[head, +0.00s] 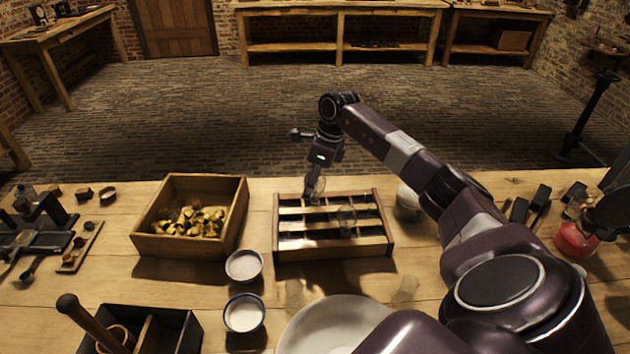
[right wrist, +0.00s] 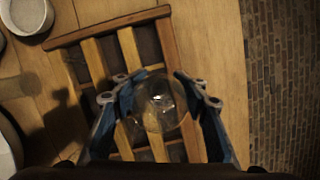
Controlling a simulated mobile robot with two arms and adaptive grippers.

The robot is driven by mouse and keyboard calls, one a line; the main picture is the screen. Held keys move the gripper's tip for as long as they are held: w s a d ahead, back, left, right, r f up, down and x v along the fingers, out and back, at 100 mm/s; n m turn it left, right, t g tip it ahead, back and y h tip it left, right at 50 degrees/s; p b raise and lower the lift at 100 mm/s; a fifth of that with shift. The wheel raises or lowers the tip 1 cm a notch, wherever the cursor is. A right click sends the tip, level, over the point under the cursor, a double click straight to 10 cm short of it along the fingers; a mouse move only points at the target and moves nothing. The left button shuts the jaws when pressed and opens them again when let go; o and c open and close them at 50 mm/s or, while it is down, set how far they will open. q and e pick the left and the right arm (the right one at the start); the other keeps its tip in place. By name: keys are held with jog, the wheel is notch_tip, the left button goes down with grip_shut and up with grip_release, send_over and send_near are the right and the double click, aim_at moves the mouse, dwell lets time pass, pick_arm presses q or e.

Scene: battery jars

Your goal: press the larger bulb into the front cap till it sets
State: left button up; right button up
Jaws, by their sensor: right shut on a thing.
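My right gripper (head: 314,188) is over the back left part of a slatted wooden rack (head: 335,252). It is shut on a clear, round glass bulb (right wrist: 160,103), which sits between the blue fingers in the right wrist view. The rack's slats show behind the bulb; I cannot tell whether it touches them. Another clear glass piece (head: 346,217) stands in the rack, right of the gripper. I cannot tell which glass piece is larger, and I cannot pick out the front cap. My left gripper is not in view.
A wooden box (head: 146,242) of small brass-coloured pieces stands left of the rack. Two small bowls (head: 244,265) (head: 245,314) and a large pale dish (head: 330,322) lie in front. A dark divided box (head: 180,326) is at front left. A red jar (head: 576,241) is at right.

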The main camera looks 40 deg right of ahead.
jog(key=shift+f, duration=0.1)
jog(key=o, duration=1.2)
jog(key=v, duration=1.2)
